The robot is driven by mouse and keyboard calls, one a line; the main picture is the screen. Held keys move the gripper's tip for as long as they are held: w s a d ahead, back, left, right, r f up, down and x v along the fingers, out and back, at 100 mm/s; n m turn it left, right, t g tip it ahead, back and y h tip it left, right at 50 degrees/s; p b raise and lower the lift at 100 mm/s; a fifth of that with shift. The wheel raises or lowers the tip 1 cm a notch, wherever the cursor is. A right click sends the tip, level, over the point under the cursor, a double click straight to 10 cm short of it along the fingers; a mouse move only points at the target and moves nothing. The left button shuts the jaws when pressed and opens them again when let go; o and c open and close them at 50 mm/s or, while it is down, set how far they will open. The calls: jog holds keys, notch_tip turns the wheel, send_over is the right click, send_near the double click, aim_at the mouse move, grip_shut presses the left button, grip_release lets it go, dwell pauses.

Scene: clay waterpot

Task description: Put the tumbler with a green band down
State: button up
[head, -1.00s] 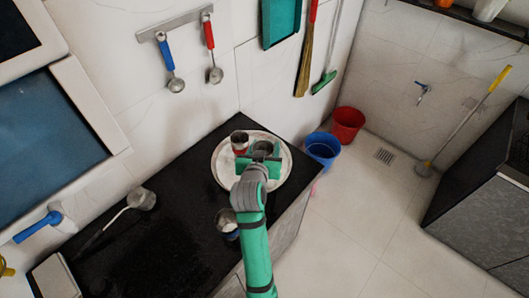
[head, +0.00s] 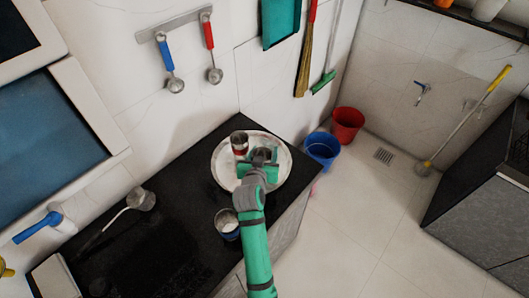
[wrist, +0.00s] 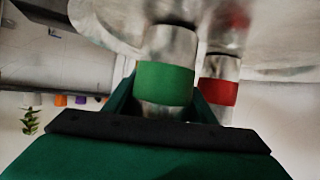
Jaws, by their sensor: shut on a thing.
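The tumbler with a green band (wrist: 165,82) is metal and sits between the fingers of my gripper (wrist: 160,100) in the wrist view. In the head view the tumbler (head: 263,155) is partly hidden by my gripper (head: 262,165). My gripper is shut on it, over the round steel tray (head: 224,165). The tumbler's end is very near the tray surface; I cannot tell if it touches. The tumbler with a red band (head: 239,143) stands upright on the tray, to the left of the held one, a small gap apart.
A tumbler with a blue band (head: 228,232) stands on the black counter (head: 170,205) in front of the tray. A ladle (head: 140,200) lies further left. A blue bucket (head: 322,152) and a red bucket (head: 348,123) are on the floor beyond the counter's edge.

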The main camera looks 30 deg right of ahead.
jog(key=o, duration=1)
jog(key=shift+f, duration=0.1)
jog(key=shift+o, duration=0.2)
jog(key=shift+r, duration=0.25)
jog(key=v, duration=1.2)
